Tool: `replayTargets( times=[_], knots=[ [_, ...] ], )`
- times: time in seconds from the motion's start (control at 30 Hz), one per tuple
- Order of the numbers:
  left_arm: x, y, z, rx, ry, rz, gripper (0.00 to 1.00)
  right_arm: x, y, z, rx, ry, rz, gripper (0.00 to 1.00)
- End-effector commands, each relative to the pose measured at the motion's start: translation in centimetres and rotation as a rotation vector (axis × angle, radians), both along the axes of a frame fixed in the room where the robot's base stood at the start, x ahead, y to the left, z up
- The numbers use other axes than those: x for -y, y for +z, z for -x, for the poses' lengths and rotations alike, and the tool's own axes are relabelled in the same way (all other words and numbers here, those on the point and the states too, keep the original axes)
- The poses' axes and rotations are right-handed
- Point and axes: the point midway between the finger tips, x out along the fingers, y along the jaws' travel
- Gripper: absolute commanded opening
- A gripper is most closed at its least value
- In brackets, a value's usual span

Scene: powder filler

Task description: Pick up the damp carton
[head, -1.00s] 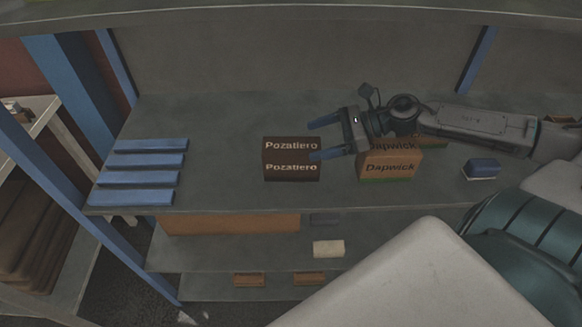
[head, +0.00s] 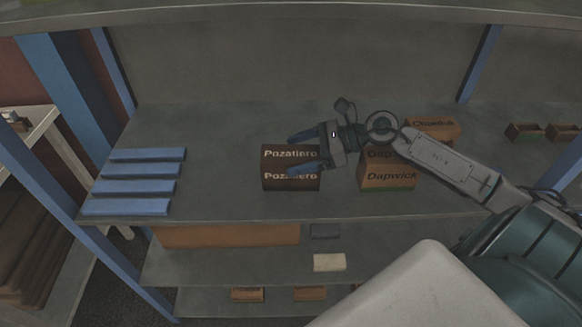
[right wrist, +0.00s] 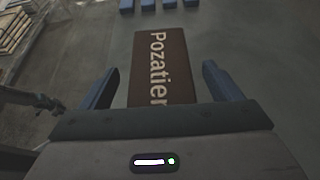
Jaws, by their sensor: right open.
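A dark brown carton (head: 270,180) labelled Pozatiero stands on the grey shelf, with the label showing on its top and front. An orange-brown Dapwick carton (head: 388,180) with a green lower edge stands to its right. Neither carton's dampness can be told for sure; the Pozatiero one is darker. My right gripper (head: 294,155) is open and empty over the Pozatiero carton. In the right wrist view the Pozatiero carton (right wrist: 160,55) lies between and beyond the open fingers. A dark arm part, apparently my left gripper (right wrist: 45,101), shows at that view's left; its jaws are unclear.
Several blue bars (head: 130,182) lie left on the shelf (head: 225,170). Another orange-brown carton (head: 433,124) stands behind my right arm. Small open boxes (head: 525,133) stand far right. Bare shelf lies between the bars and the Pozatiero carton. Blue posts (head: 70,85) frame the rack.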

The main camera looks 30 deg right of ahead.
Motion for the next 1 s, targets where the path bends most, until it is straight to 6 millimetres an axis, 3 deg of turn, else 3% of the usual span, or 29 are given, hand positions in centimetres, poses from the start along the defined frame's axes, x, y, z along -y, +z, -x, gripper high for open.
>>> replayTargets(
  times=[0.37, 0.47, 0.8, 1.0],
  knots=[
    [-0.02, -0.06, 0.44, -0.008, 0.001, 0.0, 0.36, -0.35, -0.21, -0.28, -0.002, -0.001, 0.001, 0.85],
    [-0.02, -0.05, 0.43, -0.008, 0.001, 0.0, 0.36, -0.35, -0.21, -0.26, -0.002, -0.001, 0.001, 0.69],
    [-0.03, -0.02, 0.26, -0.005, 0.0, 0.0, 0.36, -0.35, -0.2, -0.26, -0.002, -0.001, 0.001, 0.03],
    [-0.03, 0.0, 0.2, -0.004, 0.0, 0.0, 0.36, -0.37, -0.12, -0.28, 0.0, -0.001, 0.0, 0.03]
  ],
)
